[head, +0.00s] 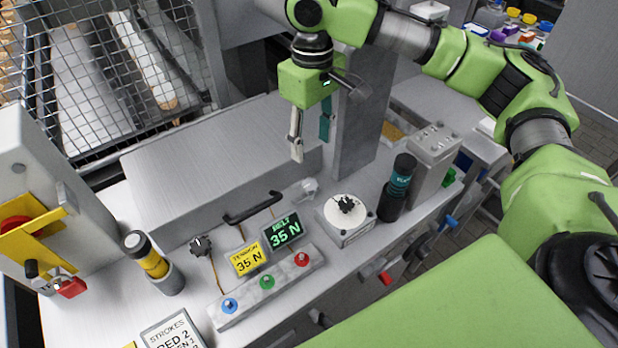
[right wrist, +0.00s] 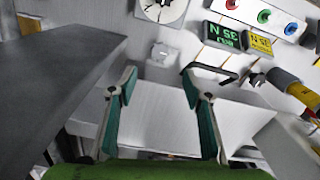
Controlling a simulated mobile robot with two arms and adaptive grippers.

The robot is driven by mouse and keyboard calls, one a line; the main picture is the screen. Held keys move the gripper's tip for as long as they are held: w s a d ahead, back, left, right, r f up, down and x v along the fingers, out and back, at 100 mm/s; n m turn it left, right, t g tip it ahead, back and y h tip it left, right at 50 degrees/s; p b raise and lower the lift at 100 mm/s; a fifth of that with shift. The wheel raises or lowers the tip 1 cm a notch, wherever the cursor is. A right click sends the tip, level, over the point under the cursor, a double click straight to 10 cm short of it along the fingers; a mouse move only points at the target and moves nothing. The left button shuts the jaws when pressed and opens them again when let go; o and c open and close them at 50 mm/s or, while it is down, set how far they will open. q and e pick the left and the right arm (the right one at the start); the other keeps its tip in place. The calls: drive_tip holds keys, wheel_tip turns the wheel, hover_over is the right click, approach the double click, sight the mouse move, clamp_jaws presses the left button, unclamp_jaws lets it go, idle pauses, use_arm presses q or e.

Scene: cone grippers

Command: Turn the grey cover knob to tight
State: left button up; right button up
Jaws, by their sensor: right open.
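A dark grey star-shaped knob (head: 200,246) sits on the left of the bench beside the yellow display. A second dark star knob (head: 345,205) sits on a white round dial at the right; the dial also shows at the top of the right wrist view (right wrist: 172,13). Neither carries a readable "cover" or "tight" mark. My right gripper (head: 311,142) is open and empty, raised above the grey cover box (head: 215,165), apart from both knobs. In the right wrist view its spread fingers (right wrist: 160,82) have nothing between them. My left gripper is not in view.
A black handle (head: 252,207) and a small pale fitting (head: 303,191) lie along the box's front. A grey post (head: 362,125) stands close right of the gripper. Yellow and green displays, a button strip (head: 268,285), and a dark teal-banded cylinder (head: 398,188) stand nearby.

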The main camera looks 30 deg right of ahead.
hover_over(311, 185)
wheel_tip(311, 185, down, 6)
drive_tip(key=shift+d+r, duration=0.1)
drive_tip(key=shift+r, duration=0.1)
wheel_tip(311, 185, down, 6)
drive_tip(key=shift+r, duration=0.2)
drive_tip(key=shift+f, duration=0.65)
drive_tip(key=c, duration=1.1)
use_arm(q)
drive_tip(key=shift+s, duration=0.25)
